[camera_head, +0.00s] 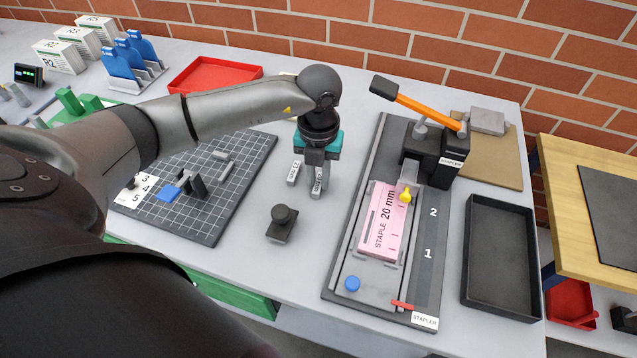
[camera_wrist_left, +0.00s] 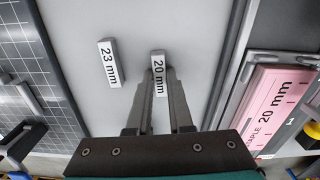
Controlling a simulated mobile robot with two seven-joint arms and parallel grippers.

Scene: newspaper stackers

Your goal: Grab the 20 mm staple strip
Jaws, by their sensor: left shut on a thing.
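The 20 mm staple strip (camera_wrist_left: 158,66) is a small grey bar with a white label. In the left wrist view it sits between the fingertips of my left gripper (camera_wrist_left: 158,82), which is shut on it. In the head view my left gripper (camera_head: 319,186) points down at the grey table, and the fingers partly hide the strip. I cannot tell whether the strip still touches the table. The similar 23 mm strip (camera_wrist_left: 109,64) lies just left of it, apart from the fingers, and also shows in the head view (camera_head: 294,173). My right gripper is not in view.
Right of the gripper stands the stapler (camera_head: 436,150) on its base, with a pink "STAPLE 20 mm" block (camera_head: 385,222). A black knobbed block (camera_head: 283,223) is in front. A gridded cutting mat (camera_head: 212,222) lies left, a black tray (camera_head: 500,258) right, a red tray (camera_head: 213,75) behind.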

